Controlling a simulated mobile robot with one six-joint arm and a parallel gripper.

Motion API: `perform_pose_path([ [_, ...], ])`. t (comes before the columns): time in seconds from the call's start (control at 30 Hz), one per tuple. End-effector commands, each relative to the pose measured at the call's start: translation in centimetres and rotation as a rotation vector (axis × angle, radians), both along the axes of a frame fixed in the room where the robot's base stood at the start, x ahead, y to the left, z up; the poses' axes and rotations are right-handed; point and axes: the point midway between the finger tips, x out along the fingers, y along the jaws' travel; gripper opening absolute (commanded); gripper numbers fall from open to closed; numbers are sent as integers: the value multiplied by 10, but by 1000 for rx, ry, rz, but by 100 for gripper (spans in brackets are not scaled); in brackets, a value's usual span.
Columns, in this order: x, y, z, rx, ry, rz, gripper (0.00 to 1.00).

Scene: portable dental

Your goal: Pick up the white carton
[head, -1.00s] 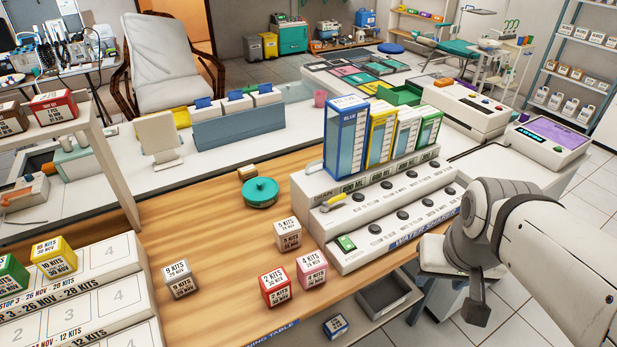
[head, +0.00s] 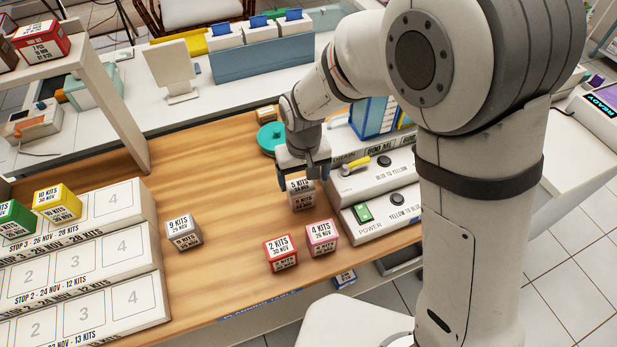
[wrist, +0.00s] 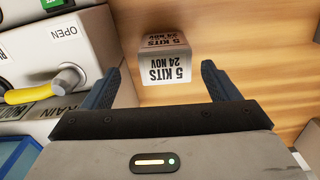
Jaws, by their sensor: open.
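The white carton, labelled "5 KITS 24 NOV" (head: 303,198), stands on the wooden table just left of the white console. My gripper (head: 303,176) is open and points down over it, hiding part of its top. In the wrist view the carton (wrist: 164,62) lies ahead, between the lines of the two spread blue fingers (wrist: 160,72), with clear gaps on both sides. The fingers do not appear to touch it.
A red carton (head: 281,253) and a pink carton (head: 322,237) stand nearer the table's front edge. A grey carton (head: 183,232) is left, beside the stepped rack (head: 150,285). The console (head: 372,180) with a yellow lever is close on the right. A teal lid (head: 271,137) sits behind.

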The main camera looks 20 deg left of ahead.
Motion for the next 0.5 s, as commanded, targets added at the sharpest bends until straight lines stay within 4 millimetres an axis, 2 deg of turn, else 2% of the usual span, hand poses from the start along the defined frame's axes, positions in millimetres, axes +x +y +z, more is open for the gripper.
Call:
perform_pose_path([
  [0.1,-3,6,-9,-5,5,11,82],
  [0.5,-1,7,-54,-6,7,6,82],
])
